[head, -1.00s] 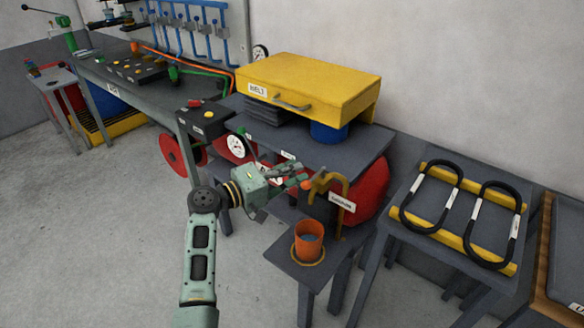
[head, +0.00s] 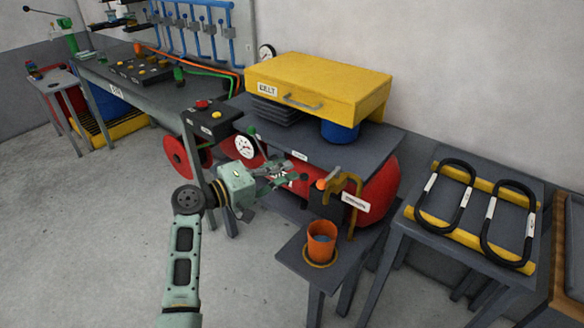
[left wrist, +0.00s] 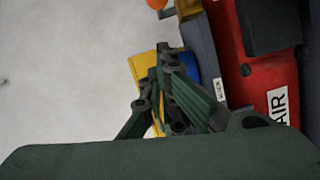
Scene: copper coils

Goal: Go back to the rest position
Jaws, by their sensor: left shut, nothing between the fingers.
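My left gripper (head: 290,174) is in the middle of the head view, raised in the air in front of the grey bench (head: 350,160). Its fingers are shut with nothing between them. In the left wrist view the green fingers (left wrist: 168,75) meet near the centre, with the red tank (left wrist: 262,60) marked AIR behind them. The brown clamp-like fixture (head: 340,190) stands just right of the fingertips, apart from them as far as I can tell. My right gripper is not in view.
An orange cup (head: 321,240) stands on a low grey stand (head: 295,258). A yellow drawer box (head: 320,85) sits on the bench. Black coils (head: 445,197) lie on yellow bars on a table at right. The floor (head: 90,230) at left is open.

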